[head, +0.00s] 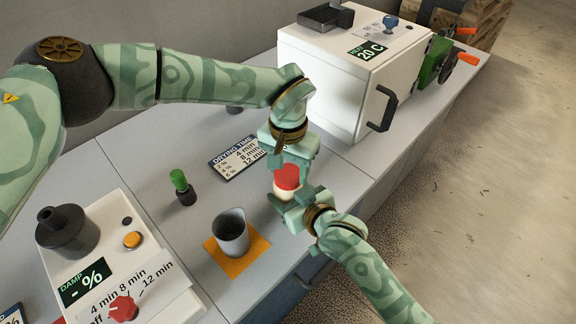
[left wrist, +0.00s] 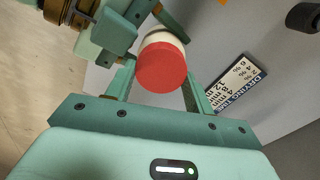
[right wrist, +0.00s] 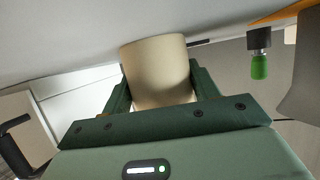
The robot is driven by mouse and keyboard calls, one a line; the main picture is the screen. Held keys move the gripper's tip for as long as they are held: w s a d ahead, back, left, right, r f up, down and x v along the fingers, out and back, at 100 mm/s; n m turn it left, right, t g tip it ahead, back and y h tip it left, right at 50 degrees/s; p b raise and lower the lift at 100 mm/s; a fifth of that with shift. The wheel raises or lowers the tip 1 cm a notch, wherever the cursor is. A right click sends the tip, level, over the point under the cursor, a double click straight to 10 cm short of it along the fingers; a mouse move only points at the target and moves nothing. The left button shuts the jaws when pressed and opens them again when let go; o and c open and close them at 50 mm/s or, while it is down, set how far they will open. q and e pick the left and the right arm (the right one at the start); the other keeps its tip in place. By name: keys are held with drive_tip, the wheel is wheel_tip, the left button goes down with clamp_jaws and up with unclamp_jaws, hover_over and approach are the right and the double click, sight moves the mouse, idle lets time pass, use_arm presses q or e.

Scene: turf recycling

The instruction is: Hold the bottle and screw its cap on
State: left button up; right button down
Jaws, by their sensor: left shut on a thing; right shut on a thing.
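The bottle (head: 282,193) is cream-coloured and stands upright near the front edge of the bench; its body (right wrist: 158,72) fills the space between the fingers in the right wrist view. The red cap (head: 287,177) is on top of the bottle, and its round top (left wrist: 162,67) shows in the left wrist view. My left gripper (head: 284,160) comes from above and is shut on the cap. My right gripper (head: 293,209) is shut on the bottle's body from the front side. How far the cap is threaded is hidden.
A grey cup (head: 231,235) stands on an orange mat (head: 257,246) to the left. A white oven (head: 320,75) with a black handle stands behind on the right.

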use_arm(q)
drive_tip(key=o, duration=0.9)
drive_tip(key=shift+o, duration=0.2)
drive_tip(key=shift+r, duration=2.3)
drive_tip(key=shift+f, duration=0.1)
